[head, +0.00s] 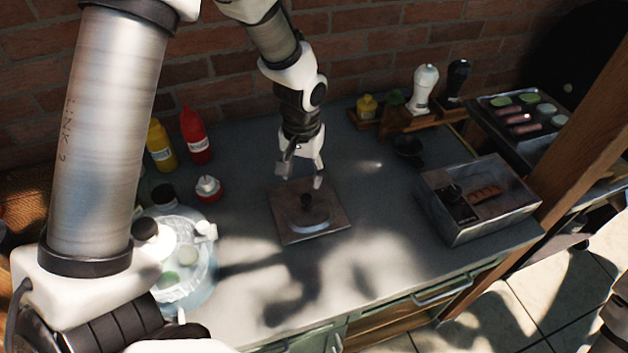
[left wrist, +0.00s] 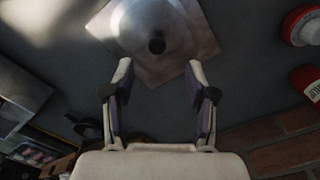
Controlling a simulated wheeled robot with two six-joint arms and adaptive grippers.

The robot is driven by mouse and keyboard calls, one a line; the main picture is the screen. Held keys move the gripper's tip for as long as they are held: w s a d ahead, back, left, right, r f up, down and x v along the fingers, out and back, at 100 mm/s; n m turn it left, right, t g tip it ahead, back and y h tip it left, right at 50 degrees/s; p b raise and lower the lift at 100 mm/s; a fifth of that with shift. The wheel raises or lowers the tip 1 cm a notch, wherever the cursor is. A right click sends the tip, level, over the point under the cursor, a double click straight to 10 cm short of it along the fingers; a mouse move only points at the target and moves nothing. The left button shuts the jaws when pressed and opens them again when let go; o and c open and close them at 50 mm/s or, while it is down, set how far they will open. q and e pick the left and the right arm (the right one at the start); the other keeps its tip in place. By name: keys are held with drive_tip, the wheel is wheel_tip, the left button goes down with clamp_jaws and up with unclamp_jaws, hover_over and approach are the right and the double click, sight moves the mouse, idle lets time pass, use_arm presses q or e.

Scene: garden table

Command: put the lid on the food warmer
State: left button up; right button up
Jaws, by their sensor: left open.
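The lid (head: 308,222) is a round silver dome with a black knob. It lies on a square brownish board (head: 283,232) in the middle of the table. My left gripper (head: 301,179) is open and empty, pointing down just above and behind the lid. In the left wrist view the lid (left wrist: 135,28) shows ahead of the open left gripper (left wrist: 158,68), its knob roughly in line with the gap between the fingers. A rectangular metal box (head: 477,232), seemingly the food warmer, stands to the right with food inside its open top. My right gripper is not in view.
A yellow bottle (head: 161,146), a red bottle (head: 196,135) and a small red-and-white jar (head: 208,188) stand left of the board. A clear bowl (head: 204,272) is at front left. A wooden rack (head: 408,122) stands at the back. The table between board and box is clear.

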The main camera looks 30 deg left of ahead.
sight(306, 197)
use_arm(q)
drive_tip(key=shift+m, duration=0.7)
drive_tip(key=f, duration=0.1)
drive_tip(key=w+d+f, duration=0.1)
drive_tip(key=f, duration=0.2)
drive_tip(key=shift+w+d, duration=0.15)
drive_tip(key=shift+w, duration=0.15)
drive_tip(key=shift+s+a+f+p, duration=0.3)
drive_tip(key=shift+f+p, duration=0.05)
drive_tip(key=shift+f, duration=0.15)
drive_tip(key=shift+s+a+f+p, duration=0.25)
drive_tip(key=shift+f+p, duration=0.1)
drive_tip(key=shift+f, duration=0.1)
wheel_tip(306, 197, down, 3)
drive_tip(key=shift+a+r, duration=0.1)
drive_tip(key=shift+a, duration=0.05)
drive_tip(key=shift+w+d+f, duration=0.2)
drive_tip(key=shift+w+f, duration=0.15)
drive_tip(key=shift+w, duration=0.05)
drive_tip(key=shift+s+r, duration=0.15)
drive_tip(key=shift+s, duration=0.1)
clamp_jaws()
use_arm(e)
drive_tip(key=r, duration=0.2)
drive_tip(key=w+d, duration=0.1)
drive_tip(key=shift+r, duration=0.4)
